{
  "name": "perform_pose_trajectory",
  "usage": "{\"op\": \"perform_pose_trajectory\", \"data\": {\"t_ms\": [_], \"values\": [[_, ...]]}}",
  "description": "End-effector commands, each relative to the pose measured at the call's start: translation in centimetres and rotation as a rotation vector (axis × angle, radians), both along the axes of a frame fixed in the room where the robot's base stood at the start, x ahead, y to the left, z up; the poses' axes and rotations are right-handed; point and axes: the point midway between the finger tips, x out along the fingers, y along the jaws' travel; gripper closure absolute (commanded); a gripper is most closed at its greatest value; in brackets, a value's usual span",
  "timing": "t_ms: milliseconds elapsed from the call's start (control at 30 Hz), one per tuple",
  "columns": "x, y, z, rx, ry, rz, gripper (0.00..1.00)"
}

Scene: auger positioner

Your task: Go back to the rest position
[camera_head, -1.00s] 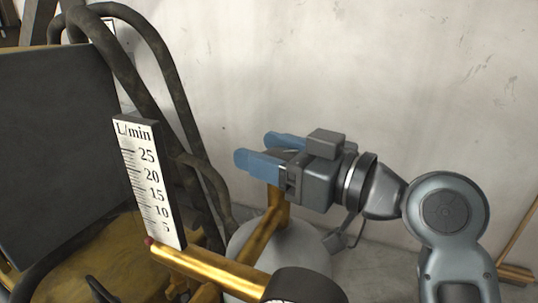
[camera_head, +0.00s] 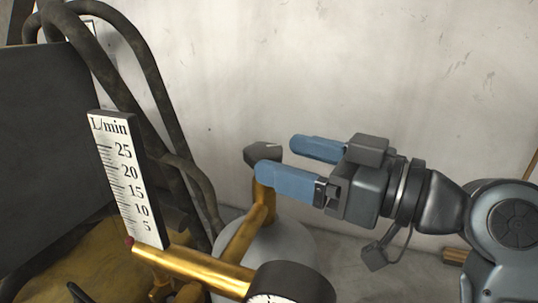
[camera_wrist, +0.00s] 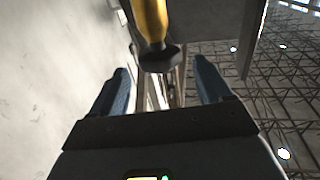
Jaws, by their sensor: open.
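My gripper (camera_head: 287,166) is open and empty, with its two blue fingers pointing left in the head view. It is beside the dark knob (camera_head: 264,153) on top of the upright brass pipe (camera_head: 262,205). In the head view the near finger overlaps the knob's lower edge. In the wrist view both blue fingers (camera_wrist: 160,88) are spread. The dark knob (camera_wrist: 160,58) on its yellow stem shows ahead, above the gap between the fingers. Nothing is held.
A flow scale marked L/min (camera_head: 128,180) stands left of the pipe. A horizontal brass pipe (camera_head: 195,268) leads to a round dark gauge (camera_head: 290,284). Dark curved tubes (camera_head: 150,80) and a dark panel (camera_head: 45,150) are at left. The wall (camera_head: 350,70) behind is bare.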

Motion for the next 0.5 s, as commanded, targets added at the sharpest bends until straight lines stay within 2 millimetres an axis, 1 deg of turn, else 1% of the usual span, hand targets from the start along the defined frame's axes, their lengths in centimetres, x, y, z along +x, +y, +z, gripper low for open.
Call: {"op": "perform_pose_trajectory", "data": {"t_ms": [33,133,500], "values": [[-0.25,-0.49,-0.08,0.000,0.000,-0.002,0.22],[-0.60,-0.95,-0.06,0.000,0.000,-0.001,0.22],[-0.72,-1.13,-0.20,0.002,0.005,-0.004,0.22]]}}
